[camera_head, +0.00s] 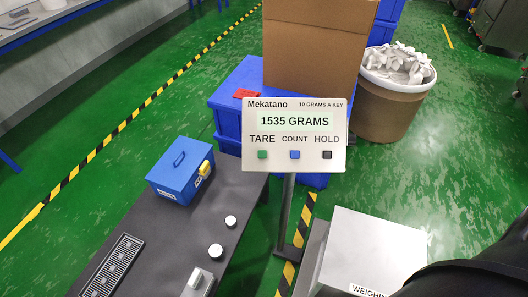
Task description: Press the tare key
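The scale's display panel (297,108) stands upright on a thin post (286,212) in the middle of the view and reads 1535 GRAMS. The green tare key (262,154) is at its lower left, under the word TARE. The blue COUNT key (295,155) is in the middle, and the dark HOLD key (327,155) is at the right. Nothing touches or covers the keys. Neither of my grippers is in view. A dark curved shape at the lower right, probably part of my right arm, hides part of the weighing stand.
A pale weighing stand (375,245) is right of the post. A dark bench (150,225) at lower left carries a blue box (178,172) and small white round items. A cardboard box (318,45) on blue crates and a full drum (390,108) stand behind the panel.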

